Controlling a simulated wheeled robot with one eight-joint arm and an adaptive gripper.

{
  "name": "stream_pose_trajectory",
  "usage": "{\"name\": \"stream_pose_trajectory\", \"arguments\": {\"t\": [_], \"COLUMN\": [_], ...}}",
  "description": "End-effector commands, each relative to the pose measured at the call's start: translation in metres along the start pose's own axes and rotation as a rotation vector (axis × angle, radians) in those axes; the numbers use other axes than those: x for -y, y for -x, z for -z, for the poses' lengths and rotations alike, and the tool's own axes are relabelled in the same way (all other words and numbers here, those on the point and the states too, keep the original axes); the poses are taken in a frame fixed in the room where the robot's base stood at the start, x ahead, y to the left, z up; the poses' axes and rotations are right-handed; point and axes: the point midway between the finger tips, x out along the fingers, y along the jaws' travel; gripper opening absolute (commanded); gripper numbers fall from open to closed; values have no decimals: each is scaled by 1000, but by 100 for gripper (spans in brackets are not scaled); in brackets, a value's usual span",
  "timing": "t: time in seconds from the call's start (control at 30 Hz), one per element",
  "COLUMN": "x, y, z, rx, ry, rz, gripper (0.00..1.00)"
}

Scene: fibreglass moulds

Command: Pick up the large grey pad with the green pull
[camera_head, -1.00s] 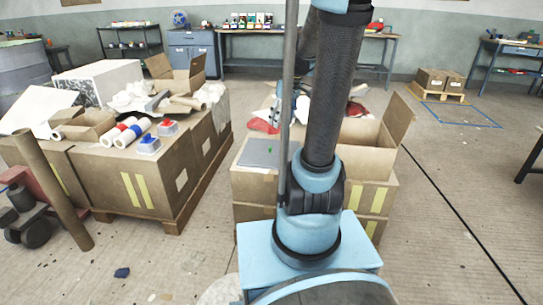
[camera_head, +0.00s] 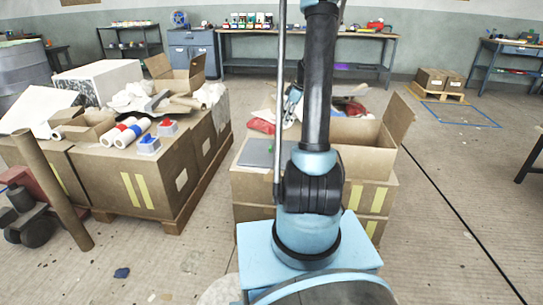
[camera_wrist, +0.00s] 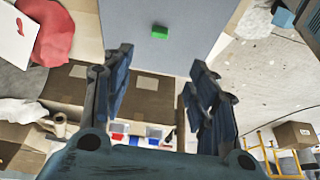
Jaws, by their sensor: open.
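The large grey pad (camera_head: 257,152) lies flat on the left part of the cardboard box top in the head view, partly hidden by my arm. Its small green pull (camera_head: 271,149) stands on its surface. In the wrist view the grey pad (camera_wrist: 190,40) fills the top middle, with the green pull (camera_wrist: 160,32) on it. My gripper (camera_wrist: 160,62) is open and empty, its fingers spread wide. The pull shows just beyond the fingertips, between their lines. No contact with the pad shows.
A red crumpled item (camera_head: 262,126) lies behind the pad. An open cardboard carton (camera_head: 367,162) stands to its right. Another box stack (camera_head: 105,165) with rolls and red and blue items stands left, across a narrow floor gap.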

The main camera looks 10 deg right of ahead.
Motion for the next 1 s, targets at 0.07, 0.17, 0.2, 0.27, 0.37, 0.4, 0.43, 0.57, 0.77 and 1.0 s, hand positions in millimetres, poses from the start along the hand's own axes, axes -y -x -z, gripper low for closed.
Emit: {"name": "stream_pose_trajectory", "arguments": {"t": [0.07, 0.17, 0.2, 0.27, 0.37, 0.4, 0.43, 0.57, 0.77, 1.0], "x": [-6, -8, -9, -10, -10, -10, -10, -9, -9, -8], "y": [-4, -7, -10, -15, -30, -37, -42, -64, -96, -124], "z": [-2, -3, -4, -4, -3, -3, -3, -3, -2, -2], "rx": [-5, -8, -9, -9, -9, -9, -9, -9, -9, -9], "ry": [13, 25, 27, 30, 31, 31, 30, 30, 29, 29], "rz": [1, 3, 3, 3, 3, 4, 4, 4, 4, 3], "gripper": [53, 53, 53, 53, 53, 53, 53, 53, 53, 53]}}
